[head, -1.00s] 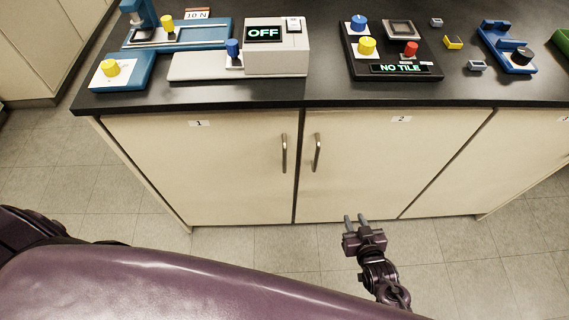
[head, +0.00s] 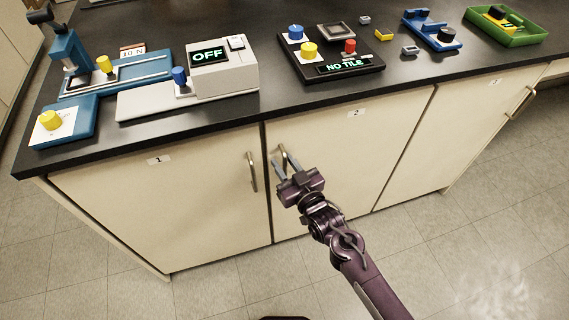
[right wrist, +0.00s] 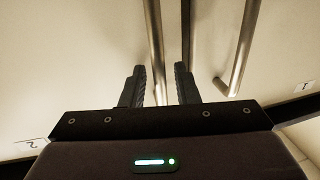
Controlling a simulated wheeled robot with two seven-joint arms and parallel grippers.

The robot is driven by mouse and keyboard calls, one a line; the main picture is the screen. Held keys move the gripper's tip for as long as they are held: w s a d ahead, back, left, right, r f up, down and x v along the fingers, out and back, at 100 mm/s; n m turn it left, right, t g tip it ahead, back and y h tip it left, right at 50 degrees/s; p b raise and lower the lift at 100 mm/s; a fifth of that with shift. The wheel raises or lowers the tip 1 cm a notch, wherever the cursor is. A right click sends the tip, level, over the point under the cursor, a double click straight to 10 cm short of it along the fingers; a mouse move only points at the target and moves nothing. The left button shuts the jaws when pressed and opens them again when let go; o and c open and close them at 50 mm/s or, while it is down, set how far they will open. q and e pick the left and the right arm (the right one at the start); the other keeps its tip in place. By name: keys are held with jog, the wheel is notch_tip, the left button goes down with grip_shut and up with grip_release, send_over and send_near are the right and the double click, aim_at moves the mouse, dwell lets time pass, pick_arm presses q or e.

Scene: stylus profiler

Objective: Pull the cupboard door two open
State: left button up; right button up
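Cupboard door two (head: 345,150), cream and labelled "2" (head: 356,113), is closed in the head view. Its upright metal bar handle (head: 282,150) is near the door's left edge, partly hidden by my gripper. My right gripper (head: 284,165) is at this handle with its fingers open. In the right wrist view, door two's handle (right wrist: 156,45) runs between the two spread fingers of my right gripper (right wrist: 161,75), nearer the left finger. Whether either finger touches it is unclear. My left gripper is not in view.
Door one (head: 165,205) is closed on the left; its handle (head: 252,172) is close beside my right gripper and shows in the right wrist view (right wrist: 240,50). The black worktop (head: 190,110) carries instruments and overhangs the doors. The tiled floor (head: 480,250) at right is clear.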

grip_shut()
dwell(0.4)
